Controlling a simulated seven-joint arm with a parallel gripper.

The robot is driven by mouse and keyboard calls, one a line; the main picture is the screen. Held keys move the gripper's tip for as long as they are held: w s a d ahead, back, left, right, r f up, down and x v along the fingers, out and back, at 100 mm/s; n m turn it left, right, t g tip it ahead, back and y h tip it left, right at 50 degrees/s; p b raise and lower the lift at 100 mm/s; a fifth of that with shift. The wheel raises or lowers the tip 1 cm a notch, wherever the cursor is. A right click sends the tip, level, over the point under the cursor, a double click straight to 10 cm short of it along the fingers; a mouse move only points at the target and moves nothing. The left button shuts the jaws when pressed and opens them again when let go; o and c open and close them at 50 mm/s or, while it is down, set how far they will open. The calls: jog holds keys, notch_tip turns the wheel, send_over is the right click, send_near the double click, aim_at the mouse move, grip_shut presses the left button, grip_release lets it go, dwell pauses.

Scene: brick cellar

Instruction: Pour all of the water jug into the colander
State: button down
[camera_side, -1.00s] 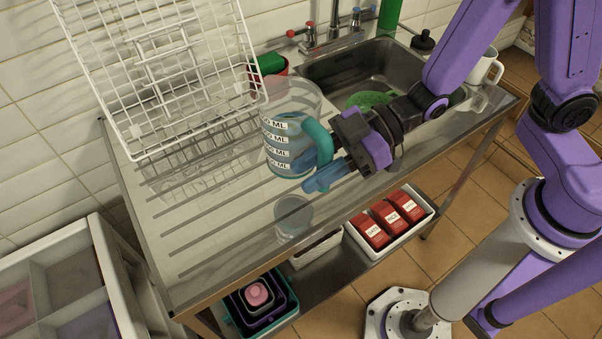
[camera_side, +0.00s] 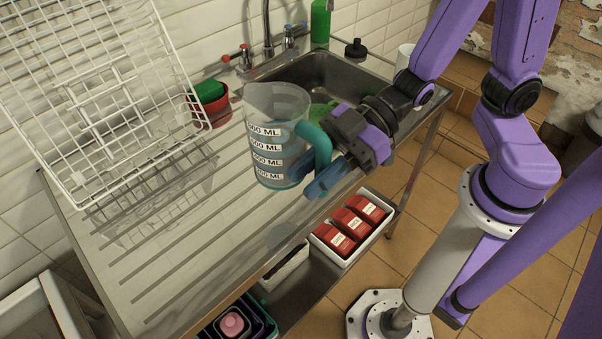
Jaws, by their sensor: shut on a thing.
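My gripper (camera_side: 325,177) is shut on the teal handle of the clear water jug (camera_side: 277,104). The jug is upright, with its handle to the right, and has bluish water and white "ML" labels. It is over the steel drainboard; I cannot tell the gap under it. A green item (camera_side: 321,113), which looks like the colander, lies in the sink behind the gripper. The jug and arm hide part of it, and its holes are too small to make out.
The steel sink (camera_side: 345,85) has a tap (camera_side: 268,45) behind it. A white wire rack (camera_side: 110,100) stands at left, near a red pot (camera_side: 217,105) with a green item inside. A faint clear glass (camera_side: 284,236) stands near the front edge. Red boxes (camera_side: 350,222) sit below.

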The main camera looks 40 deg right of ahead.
jog(key=shift+s+d+r, duration=0.4)
jog(key=shift+s+d, duration=0.1)
jog(key=shift+d, duration=0.1)
jog(key=w+f+m+t+h, duration=0.2)
jog(key=w+m+t, duration=0.15)
jog(key=w, duration=0.45)
jog(key=w+f+m+t+h, duration=0.1)
jog(key=w+f+m+t, duration=0.25)
jog(key=w, duration=0.35)
jog(key=w+d+f+m+t+h, duration=0.4)
jog(key=w+d+f+m+h, duration=0.1)
jog(key=w+d+m+h, duration=0.3)
jog(key=shift+w+d+h, duration=0.25)
jog(key=shift+w+h, duration=0.35)
jog(key=shift+w, duration=0.3)
jog(key=w+d+r+m+g+y, duration=0.1)
jog(key=d+r+m+y, duration=0.3)
jog(key=d+r+m, duration=0.1)
jog(key=shift+w+d+r, duration=0.2)
jog(key=shift+w+r, duration=0.05)
jog(key=shift+r, duration=0.35)
